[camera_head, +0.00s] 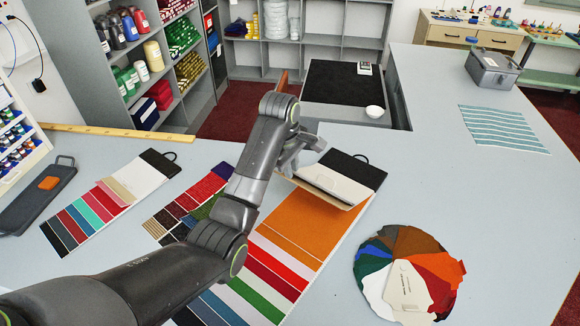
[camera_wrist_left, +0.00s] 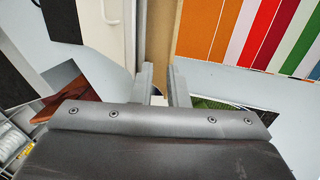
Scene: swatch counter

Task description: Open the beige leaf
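The beige leaf (camera_head: 325,199) is a narrow tan strip on the large swatch card (camera_head: 280,233), between its white panel (camera_head: 338,182) and its orange leaf (camera_head: 305,222). It looks slightly raised at the white panel's edge. In the left wrist view the beige leaf (camera_wrist_left: 161,35) runs up from between the fingertips. My left gripper (camera_head: 292,168) is at the left end of the leaf. Its fingers (camera_wrist_left: 160,80) stand a little apart with a gap between them; contact with the leaf is unclear. My right gripper does not show.
A smaller swatch card (camera_head: 110,202) lies to the left, with a dark red swatch card (camera_head: 195,195) partly behind my arm. A colour fan (camera_head: 408,285) lies at the right front. The counter between is clear.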

